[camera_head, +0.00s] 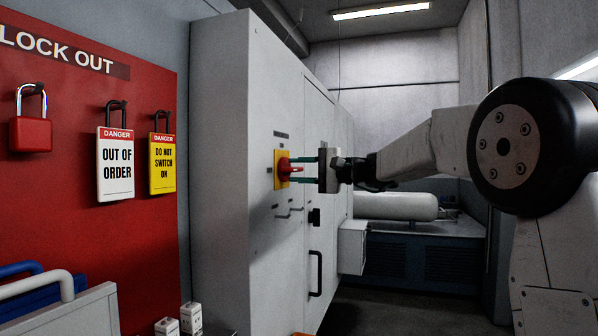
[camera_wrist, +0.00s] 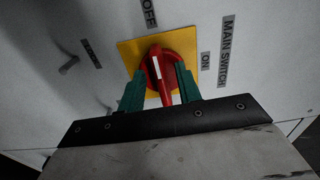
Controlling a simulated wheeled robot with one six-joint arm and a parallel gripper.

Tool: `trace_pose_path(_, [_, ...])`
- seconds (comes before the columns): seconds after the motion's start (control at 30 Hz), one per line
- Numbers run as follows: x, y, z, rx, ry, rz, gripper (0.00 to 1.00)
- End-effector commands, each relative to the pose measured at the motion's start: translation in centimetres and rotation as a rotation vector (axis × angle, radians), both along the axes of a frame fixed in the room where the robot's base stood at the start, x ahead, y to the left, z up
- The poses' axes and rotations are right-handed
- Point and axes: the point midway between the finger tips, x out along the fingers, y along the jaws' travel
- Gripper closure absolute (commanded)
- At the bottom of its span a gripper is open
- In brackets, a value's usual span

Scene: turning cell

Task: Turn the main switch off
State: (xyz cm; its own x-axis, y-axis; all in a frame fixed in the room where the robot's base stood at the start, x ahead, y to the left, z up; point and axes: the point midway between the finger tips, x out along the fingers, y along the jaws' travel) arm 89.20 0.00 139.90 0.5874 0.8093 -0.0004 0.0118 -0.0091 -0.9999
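The main switch is a red rotary handle (camera_head: 284,169) on a yellow plate (camera_head: 279,183), on the front of a grey cabinet. In the wrist view the red handle (camera_wrist: 157,66) has a white mark, and the yellow plate (camera_wrist: 128,52) shows behind it. An OFF label (camera_wrist: 149,12) is at the top and an ON label (camera_wrist: 205,64) to the right.
A grey cabinet (camera_head: 222,120) has a black handle (camera_head: 315,273) below the switch. A red lockout board (camera_head: 60,200) at the left holds a red padlock (camera_head: 30,134) and two danger tags. A grey box (camera_head: 352,246) juts out at the cabinet's right.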

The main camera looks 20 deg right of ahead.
Motion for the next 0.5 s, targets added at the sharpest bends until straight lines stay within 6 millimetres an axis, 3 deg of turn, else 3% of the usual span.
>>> trace_pose_path(0.5, [-4.2, -5.9, 0.0, 0.000, 0.000, -0.003, 0.66])
